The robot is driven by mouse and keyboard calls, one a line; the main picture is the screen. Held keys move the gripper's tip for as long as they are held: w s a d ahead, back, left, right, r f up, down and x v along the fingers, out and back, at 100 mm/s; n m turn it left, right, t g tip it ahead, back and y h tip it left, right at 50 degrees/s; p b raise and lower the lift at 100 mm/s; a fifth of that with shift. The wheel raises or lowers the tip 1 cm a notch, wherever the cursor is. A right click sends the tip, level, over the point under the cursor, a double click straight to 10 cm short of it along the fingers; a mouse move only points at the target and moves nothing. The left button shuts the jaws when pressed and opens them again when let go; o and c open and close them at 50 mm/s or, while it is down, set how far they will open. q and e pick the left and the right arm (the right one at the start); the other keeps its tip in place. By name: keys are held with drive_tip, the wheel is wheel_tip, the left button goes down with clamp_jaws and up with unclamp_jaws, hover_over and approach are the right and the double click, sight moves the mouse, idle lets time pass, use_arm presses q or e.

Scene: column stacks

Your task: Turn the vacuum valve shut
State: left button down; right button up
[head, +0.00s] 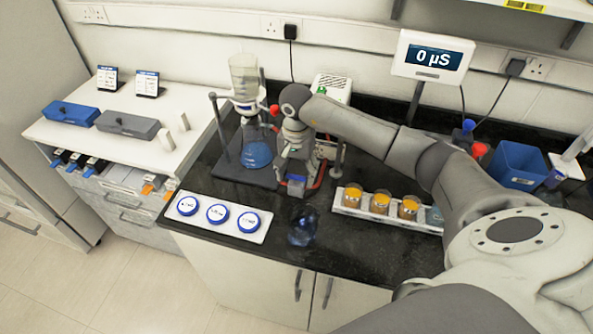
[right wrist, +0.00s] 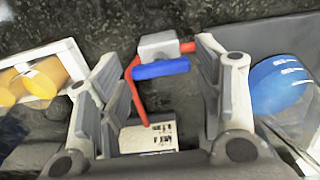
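The vacuum valve, a grey block (right wrist: 158,46) with a blue lever handle (right wrist: 161,68) and red tubing, shows in the right wrist view. The lever lies across the picture, beside the block. My right gripper (right wrist: 155,55) is open, with one finger on each side of the valve; I see gaps between the lever and both fingers. In the head view my right gripper (head: 297,182) points down beside the flask stand and hides most of the valve. A little red tubing (head: 319,176) shows beside it. My left gripper is not in view.
A glass column with a blue-filled flask (head: 257,154) stands close left of the gripper. A white pump box (head: 333,88) is behind. A rack of orange-filled beakers (head: 366,212) lies right, a dark blue glass vessel (head: 301,230) in front, and a tray of blue discs (head: 246,232) front left.

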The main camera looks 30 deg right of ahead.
drive_tip(key=c, duration=0.6)
drive_tip(key=shift+f+m+b, duration=0.15)
drive_tip(key=shift+m+b, duration=1.55)
drive_tip(key=shift+b, duration=0.05)
drive_tip(key=m+b, duration=0.3)
drive_tip(key=m, duration=0.1)
drive_tip(key=shift+m, duration=0.3)
drive_tip(key=m+b, duration=0.2)
drive_tip(key=m, duration=0.3)
drive_tip(key=m+b, duration=0.1)
drive_tip(key=m, duration=0.3)
drive_tip(key=shift+m+b, duration=0.3)
drive_tip(key=shift+b, duration=0.05)
drive_tip(key=shift+m, duration=0.3)
drive_tip(key=o, duration=1)
